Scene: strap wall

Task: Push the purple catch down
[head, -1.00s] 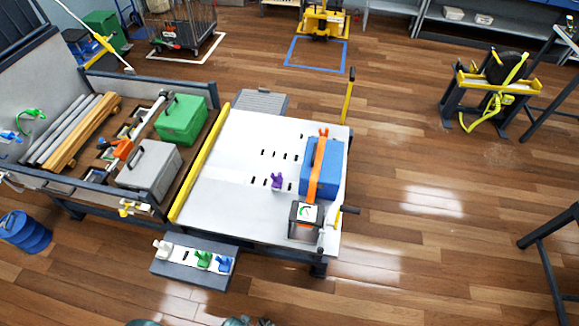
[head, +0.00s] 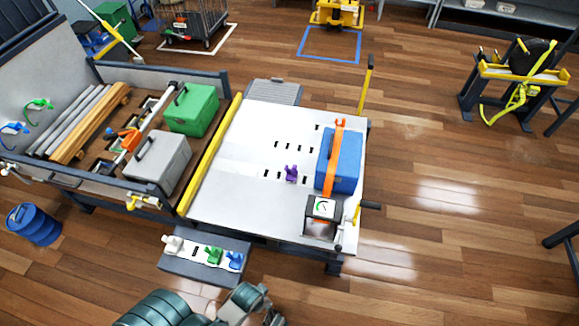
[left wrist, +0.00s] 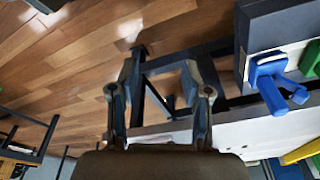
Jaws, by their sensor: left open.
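The purple catch (head: 291,173) stands up from the white table panel (head: 225,205), in the front row of dark slots, just left of the blue box. It does not show in the left wrist view. My left arm enters at the bottom edge of the head view, well in front of the table and apart from the catch; its gripper end is partly cut off there. In the left wrist view my left gripper (left wrist: 160,80) is open, with nothing between its fingers. My right gripper is not in view.
A blue box (head: 342,165) under an orange strap (head: 334,160) stands beside the catch. A gauge box (head: 322,212) and crank handle are nearer. A low grey step (head: 205,270) holds white, green and blue catches (head: 235,260). A yellow rail (head: 208,155) edges the panel.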

